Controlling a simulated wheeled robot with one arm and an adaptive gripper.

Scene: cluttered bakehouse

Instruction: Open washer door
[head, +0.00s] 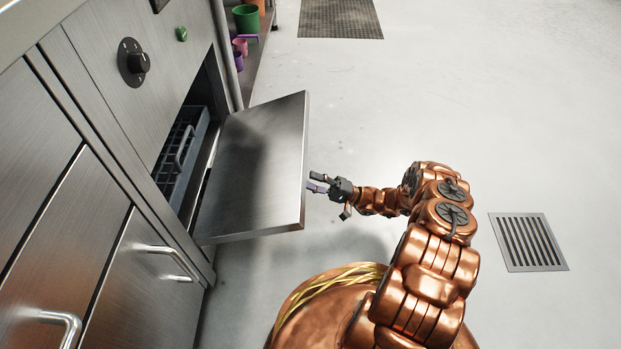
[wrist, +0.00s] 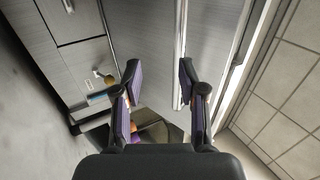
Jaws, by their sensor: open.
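The washer door (head: 255,165) is a flat brushed-steel panel. A dark grey rack (head: 176,160) shows inside. My gripper (head: 316,182) is beside the door's outer edge, to its right in the head view. Its fingers are apart and hold nothing. In the wrist view my gripper (wrist: 159,76) has both fingers spread, with steel surfaces beyond them. I cannot tell whether a finger touches the door.
A black dial (head: 134,62) and green button (head: 182,34) sit on the washer front. Cabinets with bar handles (head: 168,252) stand at lower left. Green, pink and purple containers (head: 246,20) stand beyond the washer. Open floor with a drain grate (head: 529,242) lies at right.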

